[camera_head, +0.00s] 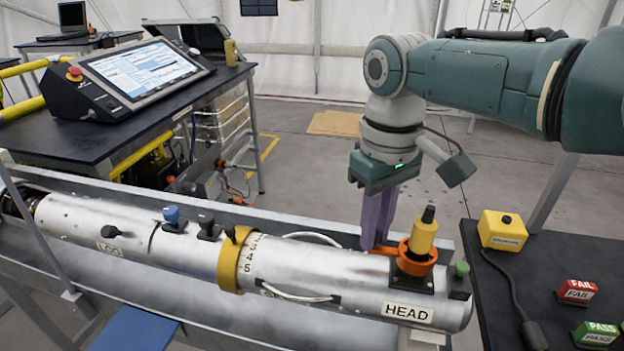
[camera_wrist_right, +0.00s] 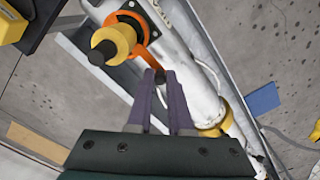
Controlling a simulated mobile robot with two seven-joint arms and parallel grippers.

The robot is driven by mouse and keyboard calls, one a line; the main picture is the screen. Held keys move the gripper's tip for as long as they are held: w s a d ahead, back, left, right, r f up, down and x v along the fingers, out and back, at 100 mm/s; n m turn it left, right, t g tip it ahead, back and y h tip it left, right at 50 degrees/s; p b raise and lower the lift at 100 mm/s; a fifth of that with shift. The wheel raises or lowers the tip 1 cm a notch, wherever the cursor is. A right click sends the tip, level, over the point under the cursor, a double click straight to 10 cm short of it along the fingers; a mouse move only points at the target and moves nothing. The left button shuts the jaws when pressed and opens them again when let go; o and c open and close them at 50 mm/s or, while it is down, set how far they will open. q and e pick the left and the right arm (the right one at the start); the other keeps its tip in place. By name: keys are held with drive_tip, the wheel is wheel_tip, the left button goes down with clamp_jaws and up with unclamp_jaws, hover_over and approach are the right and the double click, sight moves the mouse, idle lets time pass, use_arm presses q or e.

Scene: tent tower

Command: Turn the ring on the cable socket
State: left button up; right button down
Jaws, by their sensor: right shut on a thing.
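The cable socket's orange ring (camera_head: 416,265) sits on top of the silver cylinder near its HEAD label. A yellow plug (camera_head: 424,236) with a black top stands upright in it. The ring and its short orange lever (camera_wrist_right: 147,58) also show in the right wrist view. My right gripper (camera_head: 374,246) reaches down from above, to the left of the plug. Its purple fingers are shut on the lever's end, one on each side of it in the right wrist view. My left gripper is not in view.
The silver cylinder (camera_head: 180,245) lies in a metal trough, with a yellow band (camera_head: 233,260) and several small fittings along it. A green cap (camera_head: 461,269) stands right of the ring. A black table at right holds a yellow button box (camera_head: 502,230) and FAIL (camera_head: 577,291) and PASS (camera_head: 596,333) blocks.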

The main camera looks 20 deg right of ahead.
drive_tip(key=shift+w, duration=0.1)
idle(0.4)
drive_tip(key=c, duration=0.8)
unclamp_jaws()
drive_tip(key=shift+c, duration=0.2)
drive_tip(key=shift+r, duration=0.3)
wheel_tip(320, 180, up, 9)
drive_tip(key=p, duration=0.1)
drive_tip(key=shift+r+p, duration=0.2)
drive_tip(key=shift+p, duration=0.15)
